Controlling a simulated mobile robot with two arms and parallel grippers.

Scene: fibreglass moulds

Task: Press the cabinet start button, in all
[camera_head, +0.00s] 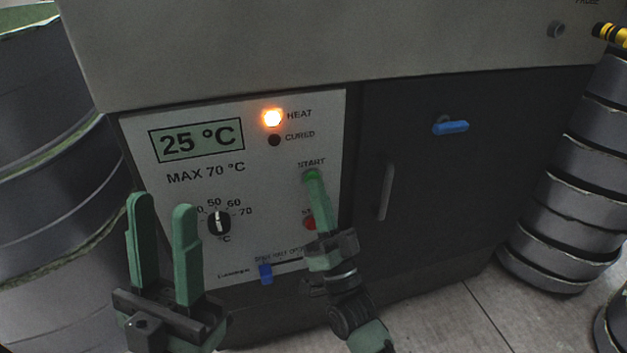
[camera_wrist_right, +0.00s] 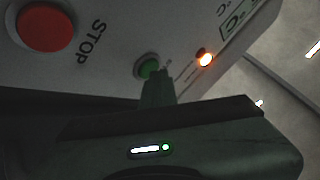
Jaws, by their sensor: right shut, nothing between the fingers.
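The cabinet's white control panel (camera_head: 185,175) faces me in the head view. The green start button (camera_head: 309,175) is under the word START, and its rim also shows in the right wrist view (camera_wrist_right: 146,66). My right gripper (camera_head: 316,180) is shut and empty, with its fingertips at the start button, covering part of it; I cannot tell how far the button is pushed in. The orange HEAT lamp (camera_head: 272,117) is lit, and the CURED lamp (camera_head: 274,140) is dark. The display (camera_head: 196,140) reads 25 °C. My left gripper (camera_head: 162,212) is open and empty before the panel's lower left.
The red stop button (camera_wrist_right: 46,25) is just below start, partly hidden by my right gripper in the head view. A dial (camera_head: 219,222) points near 50. A blue slider (camera_head: 265,273) is below. Ringed grey stacks stand left and right (camera_head: 575,205). A dark door has a handle (camera_head: 386,192).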

